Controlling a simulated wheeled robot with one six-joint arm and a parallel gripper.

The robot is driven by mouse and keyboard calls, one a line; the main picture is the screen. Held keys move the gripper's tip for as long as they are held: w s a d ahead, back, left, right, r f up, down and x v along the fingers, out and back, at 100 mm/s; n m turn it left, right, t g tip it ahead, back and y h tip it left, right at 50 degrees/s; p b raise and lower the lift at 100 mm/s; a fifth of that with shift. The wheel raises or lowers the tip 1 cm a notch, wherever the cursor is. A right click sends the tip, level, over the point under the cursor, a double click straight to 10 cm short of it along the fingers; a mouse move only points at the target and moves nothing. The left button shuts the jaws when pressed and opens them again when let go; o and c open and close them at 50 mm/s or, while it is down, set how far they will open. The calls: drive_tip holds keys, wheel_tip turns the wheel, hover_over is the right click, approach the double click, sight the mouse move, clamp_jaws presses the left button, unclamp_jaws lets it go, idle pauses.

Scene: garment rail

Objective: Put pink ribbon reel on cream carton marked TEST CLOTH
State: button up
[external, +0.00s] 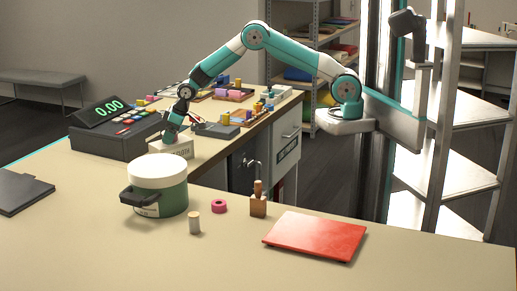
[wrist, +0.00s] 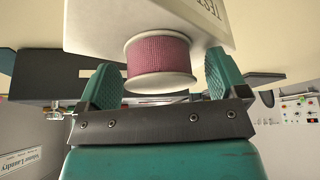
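The pink ribbon reel (wrist: 158,60), wound pink between pale end discs, is between my gripper's fingers in the wrist view. My gripper (wrist: 162,78) has its fingers spread, with a narrow gap showing on the reel's right; the left gap is hard to judge. The cream carton (wrist: 95,25) lies right behind the reel, its lettering "TEST" partly in view. The reel appears to be against the carton's top face. In the external view my gripper (external: 171,134) is low over the cream carton (external: 177,151) on the rear counter; the reel is not clear there.
A dark till (external: 115,133) stands left of the carton, and a dark flat device (external: 217,130) to its right.

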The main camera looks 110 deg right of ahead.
drive_tip(key=shift+r, duration=0.4)
drive_tip(key=b+v, duration=0.3)
drive_tip(key=v, duration=0.9)
drive_tip(key=s+a+r+n+y, duration=0.25)
drive_tip(key=s+a, duration=0.25)
drive_tip(key=a, duration=0.7)
drive_tip(key=s+a+r+n+y, duration=0.1)
drive_tip(key=s+a+r+n, duration=0.3)
drive_tip(key=a, duration=0.8)
drive_tip(key=s+a+n+g+y, duration=0.1)
drive_tip(key=s+a+n+g, duration=0.1)
drive_tip(key=s+a, duration=0.5)
drive_tip(key=s+a+n+g+y, duration=0.1)
drive_tip(key=s+a, duration=0.6)
drive_tip(key=s, duration=1.2)
drive_tip(key=shift+a+f+n+g, duration=0.25)
drive_tip(key=shift+n+g, duration=0.45)
drive_tip(key=shift+n, duration=0.25)
